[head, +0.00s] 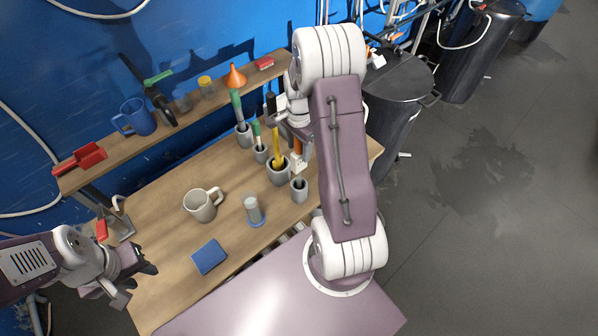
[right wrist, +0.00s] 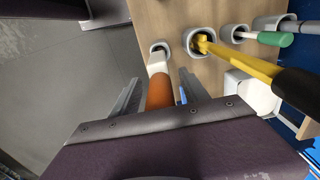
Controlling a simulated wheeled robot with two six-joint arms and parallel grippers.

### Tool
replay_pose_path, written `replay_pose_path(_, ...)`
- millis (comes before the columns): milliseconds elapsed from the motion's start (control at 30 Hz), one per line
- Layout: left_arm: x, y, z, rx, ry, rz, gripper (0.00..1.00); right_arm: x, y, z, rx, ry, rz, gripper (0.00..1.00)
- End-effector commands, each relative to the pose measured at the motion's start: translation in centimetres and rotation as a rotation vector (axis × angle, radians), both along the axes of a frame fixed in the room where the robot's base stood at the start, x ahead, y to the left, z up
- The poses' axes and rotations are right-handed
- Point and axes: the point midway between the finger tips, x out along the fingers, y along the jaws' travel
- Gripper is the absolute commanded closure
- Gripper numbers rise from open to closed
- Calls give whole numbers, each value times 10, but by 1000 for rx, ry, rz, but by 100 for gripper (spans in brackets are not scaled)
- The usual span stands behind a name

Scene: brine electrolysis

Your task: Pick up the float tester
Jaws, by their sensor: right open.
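An orange-handled tool with a white lower part, likely the float tester (head: 299,163), stands upright in or at a small grey cup (head: 299,189) at the table's right side. In the right wrist view its orange handle (right wrist: 160,92) lies between the two fingers of my right gripper (right wrist: 160,96). That gripper is open, with gaps seen beside the handle. In the head view my right arm partly hides the tool's top. My left gripper (head: 137,282) is at the table's left front edge, open and empty.
Close by, grey cups hold a yellow-handled tool (head: 275,148) with a black end and green-handled tools (head: 237,105). A mug (head: 203,204), a clear cylinder (head: 254,210) and a blue box (head: 209,257) stand on the table. A shelf (head: 118,158) runs behind; dark bins (head: 398,78) stand at right.

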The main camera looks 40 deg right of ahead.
Motion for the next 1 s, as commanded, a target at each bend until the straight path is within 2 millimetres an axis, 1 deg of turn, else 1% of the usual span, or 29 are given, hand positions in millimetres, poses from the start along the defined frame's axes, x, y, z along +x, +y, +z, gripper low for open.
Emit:
replay_pose_path(100, 0, 0, 3, 0, 0, 0, 64, -1, 0, -9, 1, 1, 0, 47)
replay_pose_path(267, 0, 0, 2, 0, 0, 0, 64, 0, 0, -10, 0, 0, 0, 47)
replay_pose_path(300, 0, 0, 2, 0, 1, 0, 64, 0, 0, -10, 0, 0, 0, 53)
replay_pose_path(367, 0, 0, 2, 0, 1, 0, 64, 0, 0, -10, 0, 0, 0, 70)
replay_pose_path(400, 0, 0, 1, 0, 1, 0, 64, 0, 0, -10, 0, 0, 0, 81)
replay_pose_path(467, 0, 0, 2, 0, 1, 0, 64, 0, 0, -9, 0, 0, 0, 97)
replay_pose_path(500, 0, 0, 2, 0, 1, 0, 64, 0, 0, -9, 0, 0, 0, 100)
replay_pose_path(1000, 0, 0, 2, 0, 0, 0, 64, 0, 0, -9, 0, -1, 0, 100)
